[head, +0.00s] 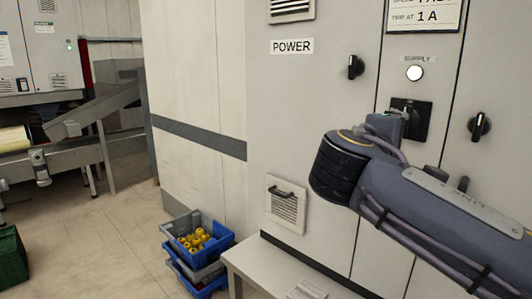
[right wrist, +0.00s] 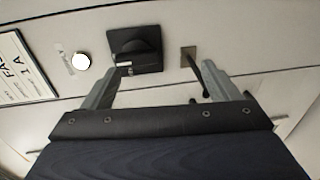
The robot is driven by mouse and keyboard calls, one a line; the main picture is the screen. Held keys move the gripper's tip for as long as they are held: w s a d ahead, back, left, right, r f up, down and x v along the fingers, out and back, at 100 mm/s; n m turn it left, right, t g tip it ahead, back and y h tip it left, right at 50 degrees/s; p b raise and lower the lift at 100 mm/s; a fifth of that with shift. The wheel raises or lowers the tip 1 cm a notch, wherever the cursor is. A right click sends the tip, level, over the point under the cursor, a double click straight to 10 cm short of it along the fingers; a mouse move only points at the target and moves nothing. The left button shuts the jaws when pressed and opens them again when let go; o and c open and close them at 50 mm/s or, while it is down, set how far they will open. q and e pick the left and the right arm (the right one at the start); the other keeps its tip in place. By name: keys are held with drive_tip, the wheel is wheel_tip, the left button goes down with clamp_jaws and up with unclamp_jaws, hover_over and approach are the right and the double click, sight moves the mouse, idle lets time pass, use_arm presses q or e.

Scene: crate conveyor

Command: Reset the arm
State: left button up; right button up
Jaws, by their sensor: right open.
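My right arm comes in from the right in the head view, and its gripper (head: 386,125) is in front of the power cabinet (head: 330,130), partly hidden by the wrist. In the right wrist view my right gripper (right wrist: 158,82) has its two fingers wide apart with nothing between them. A black rotary switch on a square black plate (head: 425,118) is just beyond the fingers; it also shows in the right wrist view (right wrist: 135,48). The white supply lamp (head: 415,73) above it is lit. My left gripper is not in view.
More black knobs (head: 356,67) (head: 479,126) are on the cabinet. A low bench (head: 250,268) stands at its foot. Blue and grey crates (head: 212,226) with yellow parts are stacked left of it. A conveyor (head: 75,150) and green crate (head: 12,255) are far left. The floor between is clear.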

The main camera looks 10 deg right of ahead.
drive_tip(key=s+d+f+m+g+y+p, duration=0.1)
drive_tip(key=s+d+f+g+y+p, duration=0.2)
drive_tip(key=s+f, duration=0.45)
drive_tip(key=s+d+f+m+g+y+p, duration=0.15)
drive_tip(key=s+f+y, duration=0.4)
drive_tip(key=f, duration=0.55)
drive_tip(key=s+a+f+m+g+y+p, duration=0.1)
drive_tip(key=s+a+f+m+y+p, duration=0.2)
drive_tip(key=s+a+f+m+y, duration=0.4)
drive_tip(key=s+a+f, duration=0.1)
drive_tip(key=s+a, duration=0.2)
drive_tip(key=a, duration=0.1)
drive_tip(key=shift+a+f+m+y+p, duration=0.2)
drive_tip(key=shift+f+m+y+p, duration=0.1)
drive_tip(key=shift+f+m+y, duration=0.05)
